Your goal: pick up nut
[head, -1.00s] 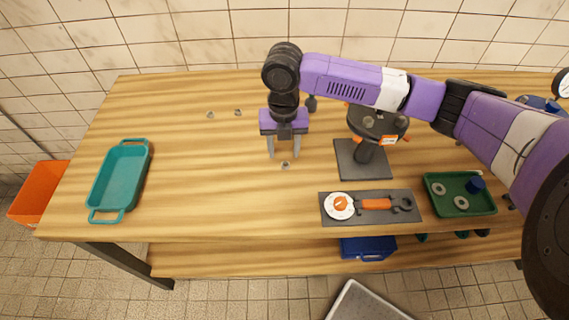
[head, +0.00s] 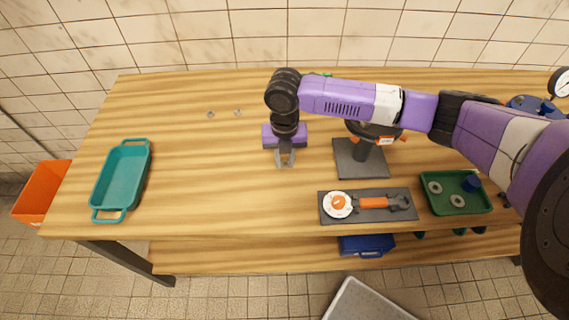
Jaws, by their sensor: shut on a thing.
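My gripper (head: 285,165) points down at the middle of the wooden table, with its fingers close together. It is shut on a small grey nut, which is mostly hidden between the fingertips at or just above the tabletop. Two other small grey nuts lie on the table to the upper left: one nut (head: 211,114) and another nut (head: 238,112) to its right.
A teal tray (head: 147,162) stands at the table's left. A dark mat (head: 362,217) with an orange-handled tool lies at the front, beside a green tray (head: 426,205). A stand on a dark base (head: 347,163) is right of my gripper. The left-middle tabletop is clear.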

